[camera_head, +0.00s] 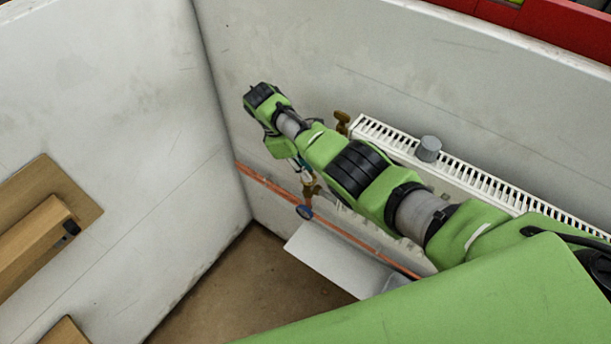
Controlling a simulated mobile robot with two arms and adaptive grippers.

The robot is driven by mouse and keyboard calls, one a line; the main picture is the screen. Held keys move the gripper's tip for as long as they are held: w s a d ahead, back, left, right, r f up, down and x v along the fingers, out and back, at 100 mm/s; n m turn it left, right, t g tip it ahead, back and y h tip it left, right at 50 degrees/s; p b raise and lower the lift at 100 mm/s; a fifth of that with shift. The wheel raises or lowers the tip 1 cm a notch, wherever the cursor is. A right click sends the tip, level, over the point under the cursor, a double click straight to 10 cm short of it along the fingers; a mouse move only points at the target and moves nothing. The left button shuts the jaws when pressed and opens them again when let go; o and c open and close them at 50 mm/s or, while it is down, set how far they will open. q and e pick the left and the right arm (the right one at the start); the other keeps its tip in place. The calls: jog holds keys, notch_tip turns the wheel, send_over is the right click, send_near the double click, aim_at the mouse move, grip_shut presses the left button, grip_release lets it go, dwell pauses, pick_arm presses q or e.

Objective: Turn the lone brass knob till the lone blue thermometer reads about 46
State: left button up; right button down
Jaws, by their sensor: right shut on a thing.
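The brass knob (311,188) sits on the pipework below the left end of the white radiator, and my arm partly hides it. My right gripper (303,171) reaches down to it from above and is shut on it; the fingers show only small. The blue thermometer (305,211) is a small round dial just below the knob. Its reading is too small to tell. My left gripper is not in view.
The white radiator (483,183) runs along the wall, with a grey cup (428,149) on top and a brass fitting (342,122) at its left end. Copper pipes (265,182) run low along the wall. A white panel (335,258) lies below. Wooden pieces (38,240) are at left.

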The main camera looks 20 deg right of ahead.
jog(key=m+b, duration=0.2)
jog(key=m+g+y+b, duration=0.1)
jog(key=m+b, duration=0.1)
jog(key=shift+w+d+f, duration=0.1)
jog(key=shift+w+f, duration=0.05)
jog(key=shift+f, duration=0.05)
jog(key=shift+r+m+g+b, duration=0.15)
jog(key=shift+m+g+b, duration=0.15)
jog(key=shift+m+b, duration=0.65)
jog(key=c, duration=2)
grip_release()
jog(key=shift+o, duration=0.2)
jog(key=shift+r, duration=0.15)
